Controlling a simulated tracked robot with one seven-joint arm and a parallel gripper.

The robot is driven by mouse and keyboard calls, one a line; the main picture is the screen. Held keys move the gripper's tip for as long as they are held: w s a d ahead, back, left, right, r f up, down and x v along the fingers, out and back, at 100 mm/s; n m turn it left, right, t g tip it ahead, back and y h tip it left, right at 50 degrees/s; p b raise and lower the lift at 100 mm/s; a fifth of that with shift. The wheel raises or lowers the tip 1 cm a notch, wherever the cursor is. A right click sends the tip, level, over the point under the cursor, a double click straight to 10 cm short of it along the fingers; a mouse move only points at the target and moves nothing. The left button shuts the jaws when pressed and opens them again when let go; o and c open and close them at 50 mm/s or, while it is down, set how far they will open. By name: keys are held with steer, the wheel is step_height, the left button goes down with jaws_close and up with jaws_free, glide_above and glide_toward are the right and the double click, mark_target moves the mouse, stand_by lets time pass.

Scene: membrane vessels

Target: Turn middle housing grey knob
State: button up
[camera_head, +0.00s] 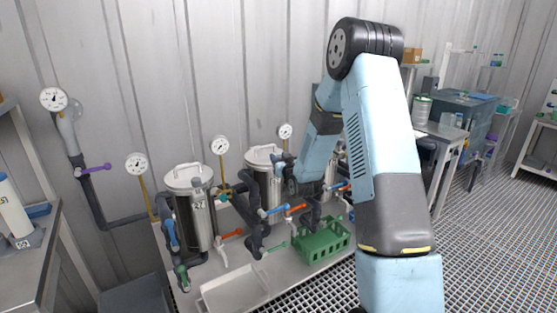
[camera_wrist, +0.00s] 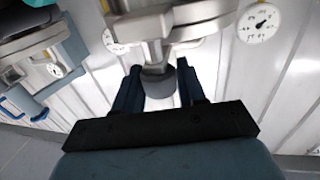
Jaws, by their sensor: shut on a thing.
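The middle housing (camera_head: 262,157) is a steel, lidded vessel in the head view, partly covered by my arm. My gripper (camera_head: 286,172) is at its upper right side. In the wrist view, my gripper (camera_wrist: 160,88) has its two dark fingers on either side of a dark grey knob (camera_wrist: 158,84), shut on it. The knob sits on a pale metal fitting (camera_wrist: 188,22). The knob is hidden in the head view, and its turn angle cannot be told.
Another steel vessel (camera_head: 188,206) stands left, with dark pipes and coloured valve handles. A green crate (camera_head: 325,243) and a pale tray (camera_head: 235,289) are in front. Gauges (camera_head: 220,145) line the wall behind. A bench (camera_head: 440,128) stands right.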

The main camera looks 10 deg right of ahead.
steer(key=shift+n+y, duration=0.3)
steer(key=shift+y, duration=0.2)
steer(key=n+g+y, duration=0.1)
steer(key=n+y, duration=0.1)
steer(key=y, duration=0.1)
steer(key=shift+d, duration=0.1)
steer(key=n+g+y, duration=0.2)
steer(key=n+y, duration=0.1)
steer(key=n+g+y, duration=0.3)
steer(key=y, duration=0.1)
steer(key=shift+y, duration=0.3)
steer(key=n+g+y, duration=0.2)
steer(key=g, duration=0.2)
steer(key=n+g+y, duration=0.1)
steer(key=n+g, duration=0.2)
steer(key=shift+w+g+y, duration=0.1)
steer(key=shift+g+y, duration=0.3)
steer(key=shift+n+g, duration=2.1)
steer(key=shift+g, duration=1.2)
steer(key=o, duration=0.9)
